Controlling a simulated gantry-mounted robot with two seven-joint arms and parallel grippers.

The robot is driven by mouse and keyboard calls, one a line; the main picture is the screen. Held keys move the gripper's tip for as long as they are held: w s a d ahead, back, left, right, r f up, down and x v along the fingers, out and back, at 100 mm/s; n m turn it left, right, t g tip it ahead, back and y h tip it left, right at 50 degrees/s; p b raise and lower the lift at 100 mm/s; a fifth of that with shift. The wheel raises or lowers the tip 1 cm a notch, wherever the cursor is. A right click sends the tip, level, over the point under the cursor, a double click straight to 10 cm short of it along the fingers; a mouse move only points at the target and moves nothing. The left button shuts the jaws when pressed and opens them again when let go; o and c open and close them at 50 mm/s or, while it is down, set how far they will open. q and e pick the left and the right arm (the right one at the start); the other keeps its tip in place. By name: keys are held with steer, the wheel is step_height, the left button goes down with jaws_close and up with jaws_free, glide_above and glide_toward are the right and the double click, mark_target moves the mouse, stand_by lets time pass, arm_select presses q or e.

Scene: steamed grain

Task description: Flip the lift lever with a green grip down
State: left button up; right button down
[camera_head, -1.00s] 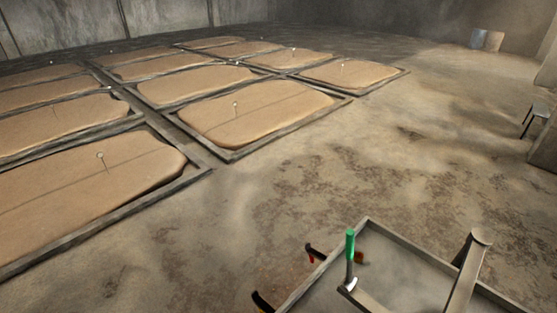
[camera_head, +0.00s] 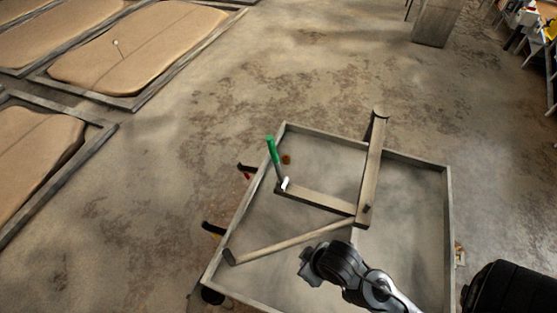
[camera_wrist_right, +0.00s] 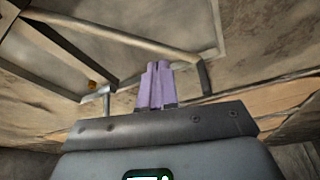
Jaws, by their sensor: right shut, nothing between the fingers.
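The lift lever's green grip (camera_head: 271,150) stands up, tilted slightly left, at the left rim of a grey tray-like frame (camera_head: 447,215) in the head view. Its metal shaft meets a white piece (camera_head: 286,184) at the end of a flat bar. My right gripper shows in the right wrist view (camera_wrist_right: 157,68), its pale purple fingers shut and empty. In the head view, a dark jointed part of my arm is over the frame, below and right of the lever and apart from it. The green grip is not visible in the wrist view. My left gripper is not in view.
A raised beam (camera_head: 371,165) and a diagonal strut (camera_head: 290,243) cross the frame. An orange-brown disc (camera_head: 287,160) is beside the lever. Open floor lies beyond.

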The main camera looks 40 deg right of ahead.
steer(key=shift+w, duration=0.1)
steer(key=w+d+r+n+t+b, duration=0.2)
steer(key=w+d+n+t, duration=0.2)
steer(key=w+n+t, duration=0.55)
steer(key=w+d+r+n+t+y+b, duration=0.1)
steer(key=w+d+n+b, duration=0.3)
steer(key=d, duration=0.6)
steer(key=w+d+r+n+t+y+b, duration=0.1)
steer(key=w+d+n+y+b, duration=0.2)
steer(key=d+n+b, duration=0.3)
steer(key=w+d+b, duration=0.1)
steer(key=d, duration=0.2)
steer(key=shift+w+d+r, duration=0.15)
steer(key=shift+d, duration=0.25)
steer(key=p, duration=0.2)
glide_above(276, 163)
steer(key=s+d, duration=0.2)
steer(key=f, duration=0.2)
steer(key=shift+a+f, duration=0.25)
steer(key=shift+f, duration=0.05)
